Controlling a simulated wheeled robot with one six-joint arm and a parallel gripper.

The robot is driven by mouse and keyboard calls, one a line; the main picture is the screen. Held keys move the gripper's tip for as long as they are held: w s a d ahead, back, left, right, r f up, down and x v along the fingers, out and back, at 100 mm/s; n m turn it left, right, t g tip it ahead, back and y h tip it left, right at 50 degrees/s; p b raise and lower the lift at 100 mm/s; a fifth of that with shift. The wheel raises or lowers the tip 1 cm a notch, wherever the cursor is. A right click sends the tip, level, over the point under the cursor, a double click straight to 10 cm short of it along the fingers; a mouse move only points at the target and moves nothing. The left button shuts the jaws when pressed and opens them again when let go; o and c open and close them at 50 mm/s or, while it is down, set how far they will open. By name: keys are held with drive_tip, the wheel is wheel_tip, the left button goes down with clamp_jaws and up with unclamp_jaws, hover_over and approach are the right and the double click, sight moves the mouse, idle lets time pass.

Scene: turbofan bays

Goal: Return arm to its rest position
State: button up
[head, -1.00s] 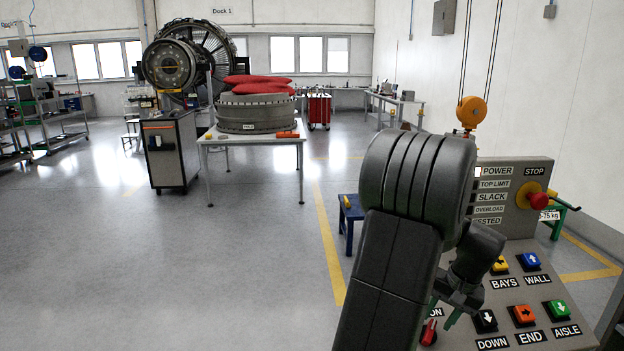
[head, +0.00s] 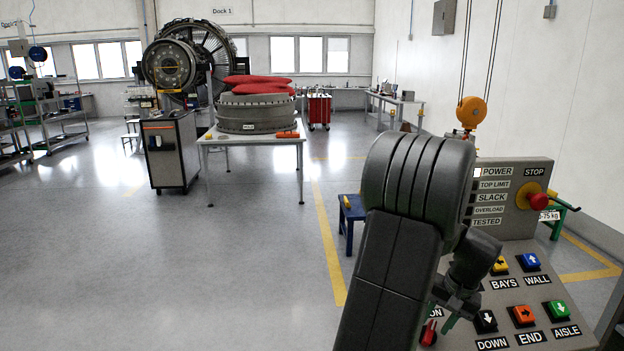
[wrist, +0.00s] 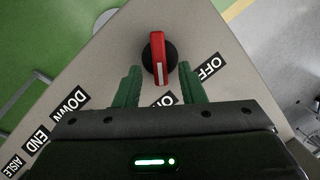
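My gripper (wrist: 160,78) is open and empty in the wrist view, its two green fingers spread apart. A red rotary switch (wrist: 158,57) on the grey control panel (wrist: 112,68) lies just beyond and between the fingertips, with a visible gap on each side. Its white mark points towards the partly covered ON label. In the head view, my gripper (head: 455,305) is low over the panel (head: 528,297), beside the red switch (head: 429,332), partly hidden by my arm.
The panel carries coloured push buttons (head: 530,261) and a red stop button (head: 538,201). An orange hoist block (head: 472,112) hangs behind it. A blue stool (head: 350,215) stands left of my arm. The floor (head: 240,260) further left is clear.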

drive_tip(key=x, duration=0.3)
drive_tip(key=shift+a+f, duration=0.1)
drive_tip(key=shift+f, duration=0.15)
drive_tip(key=shift+r+n, duration=0.1)
drive_tip(key=shift+n, duration=0.7)
drive_tip(key=shift+a+r+n+g+h, duration=0.15)
drive_tip(key=shift+n+g+h, duration=0.15)
drive_tip(key=shift+n+h, duration=0.8)
drive_tip(key=shift+n, duration=1.3)
